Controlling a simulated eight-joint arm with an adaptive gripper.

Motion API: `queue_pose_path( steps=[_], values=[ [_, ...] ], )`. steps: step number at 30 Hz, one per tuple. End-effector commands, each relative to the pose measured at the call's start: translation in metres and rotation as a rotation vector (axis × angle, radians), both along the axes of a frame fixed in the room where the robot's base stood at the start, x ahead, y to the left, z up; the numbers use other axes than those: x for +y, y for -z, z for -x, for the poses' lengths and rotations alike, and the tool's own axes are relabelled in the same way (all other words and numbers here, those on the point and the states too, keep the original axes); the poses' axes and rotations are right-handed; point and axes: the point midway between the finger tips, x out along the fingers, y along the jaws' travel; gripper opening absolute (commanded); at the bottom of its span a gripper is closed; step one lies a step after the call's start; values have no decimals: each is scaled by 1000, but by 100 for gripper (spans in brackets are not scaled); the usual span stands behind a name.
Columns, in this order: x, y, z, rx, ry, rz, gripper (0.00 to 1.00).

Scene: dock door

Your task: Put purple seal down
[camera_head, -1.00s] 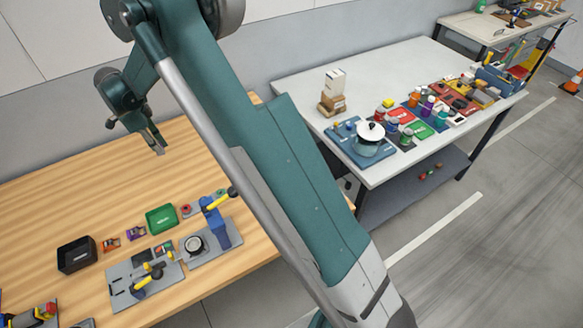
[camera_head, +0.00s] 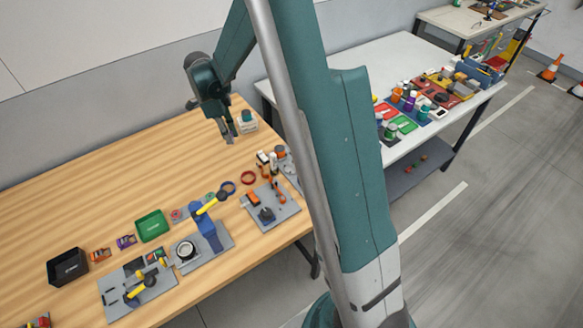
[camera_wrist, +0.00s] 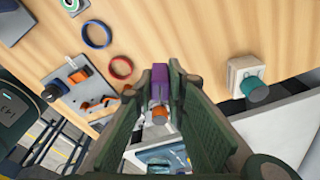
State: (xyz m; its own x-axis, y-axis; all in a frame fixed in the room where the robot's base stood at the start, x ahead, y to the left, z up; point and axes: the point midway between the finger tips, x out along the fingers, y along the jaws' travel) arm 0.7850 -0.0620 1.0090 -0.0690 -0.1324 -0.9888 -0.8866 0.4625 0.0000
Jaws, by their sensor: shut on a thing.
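My gripper (camera_head: 231,136) hangs above the far right part of the wooden table (camera_head: 110,160), pointing down. In the wrist view the purple seal (camera_wrist: 160,76) sits between the two dark green jaws of my gripper (camera_wrist: 159,98), and they are shut on it. Something white and orange (camera_wrist: 158,115) shows just below the purple part; I cannot tell if it belongs to the seal. The seal cannot be made out in the head view, and its lower end is hidden.
A pale block with a teal knob (camera_head: 246,121) stands close beside my gripper. Red (camera_head: 248,177) and blue (camera_head: 228,188) rings lie nearby, with a grey tool plate (camera_head: 283,212) in front. A green tray (camera_head: 152,225) and black bin (camera_head: 68,267) are further left. Bare wood lies left of my gripper.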

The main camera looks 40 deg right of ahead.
Motion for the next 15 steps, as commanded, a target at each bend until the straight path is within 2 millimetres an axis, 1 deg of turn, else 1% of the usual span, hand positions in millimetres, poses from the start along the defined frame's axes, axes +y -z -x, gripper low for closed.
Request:
queue_pose_path(
  steps=[1, 6, 12, 15],
  values=[
    [-15, -1, 10, 0, 22, 0, 6],
    [-55, -2, 41, 0, 84, 0, 6],
    [-97, -3, 79, 0, 155, 0, 6],
    [-114, -4, 98, 0, 187, 0, 6]
  ],
)
